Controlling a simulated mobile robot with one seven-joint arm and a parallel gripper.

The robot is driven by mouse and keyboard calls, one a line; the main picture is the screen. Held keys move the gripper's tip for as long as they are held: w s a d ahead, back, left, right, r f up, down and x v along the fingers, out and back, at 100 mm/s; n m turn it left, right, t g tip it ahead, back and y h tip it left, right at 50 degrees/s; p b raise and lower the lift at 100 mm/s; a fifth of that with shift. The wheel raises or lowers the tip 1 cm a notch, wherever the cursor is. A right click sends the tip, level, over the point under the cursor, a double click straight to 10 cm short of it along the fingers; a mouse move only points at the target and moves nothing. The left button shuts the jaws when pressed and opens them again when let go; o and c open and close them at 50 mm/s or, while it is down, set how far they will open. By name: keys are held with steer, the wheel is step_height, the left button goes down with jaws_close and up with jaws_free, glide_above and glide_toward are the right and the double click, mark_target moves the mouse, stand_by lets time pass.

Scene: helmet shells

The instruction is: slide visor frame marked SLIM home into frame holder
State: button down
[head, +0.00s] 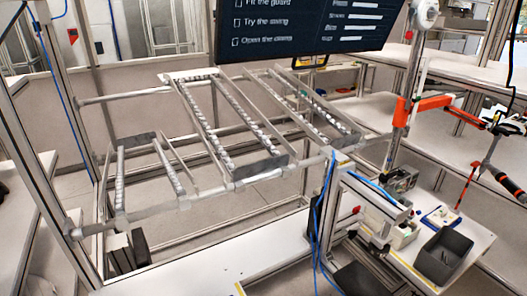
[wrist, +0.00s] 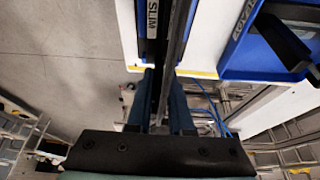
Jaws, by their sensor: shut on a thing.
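My gripper (wrist: 164,85) shows in the wrist view, its two dark blue fingers shut on a long, thin dark bar, the visor frame (wrist: 176,42). The bar runs from between the fingers to the top edge of the picture. A pale label reading SLIM (wrist: 152,18) lies just left of it, near a blue edge (wrist: 140,40). I cannot tell whether the label is on the bar or on the blue-edged piece. The frame's far end is out of view. I cannot make out the frame holder for sure in either view. My gripper is not in the head view.
A blue tray (wrist: 232,66) with a dark piece in it sits right of the bar on a white, yellow-edged surface (wrist: 205,30). In the head view, a sloped roller rack (head: 231,172) fills the middle; a grey bin (head: 462,246) stands on the right bench.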

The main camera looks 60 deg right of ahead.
steer(key=shift+f+b, duration=0.55)
steer(key=shift+f, duration=0.25)
steer(key=c, duration=0.7)
jaws_free()
steer(key=shift+c, duration=0.2)
steer(key=shift+r, duration=0.1)
steer(key=b+v, duration=0.1)
steer(key=v, duration=1.2)
